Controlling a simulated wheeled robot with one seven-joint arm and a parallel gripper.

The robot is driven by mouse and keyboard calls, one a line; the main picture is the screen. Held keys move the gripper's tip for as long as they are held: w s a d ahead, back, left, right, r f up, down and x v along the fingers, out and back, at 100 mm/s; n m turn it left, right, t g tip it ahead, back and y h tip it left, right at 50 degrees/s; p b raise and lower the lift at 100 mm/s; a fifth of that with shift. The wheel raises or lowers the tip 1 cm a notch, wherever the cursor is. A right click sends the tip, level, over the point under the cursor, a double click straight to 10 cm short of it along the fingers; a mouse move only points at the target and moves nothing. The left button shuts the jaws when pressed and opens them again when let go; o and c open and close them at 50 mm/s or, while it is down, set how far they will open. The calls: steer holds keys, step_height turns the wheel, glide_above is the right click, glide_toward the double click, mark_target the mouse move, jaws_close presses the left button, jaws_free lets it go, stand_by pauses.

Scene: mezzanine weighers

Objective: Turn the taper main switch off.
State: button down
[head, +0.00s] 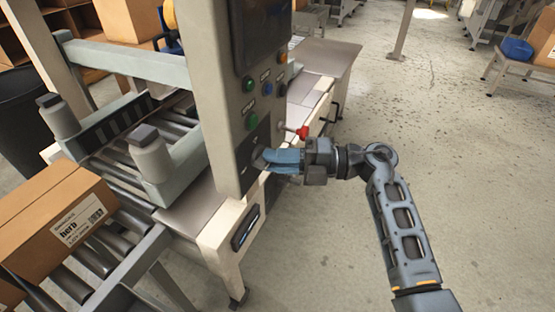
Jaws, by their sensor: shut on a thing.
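The taper's grey control box (222,130) stands upright over the conveyor in the head view. Low on its face is a dark switch plate (250,148), below the push buttons. My gripper (266,160) reaches in from the right, with its blue fingers against this plate. It is shut on the main switch at the plate. The fingers hide most of the switch, so which way it is turned cannot be read.
Green, blue, black and orange buttons (251,121) sit above the plate. A red-knobbed lever (302,131) sticks out just above my gripper. A labelled carton (55,225) lies on the rollers at left.

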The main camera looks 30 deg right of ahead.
steer(key=shift+f, duration=0.1)
steer(key=c, duration=1)
jaws_free()
steer(key=shift+c, duration=0.2)
steer(key=v, duration=0.7)
steer(key=shift+s+d+b, duration=0.25)
steer(key=shift+d+b, duration=0.1)
steer(key=shift+b, duration=0.1)
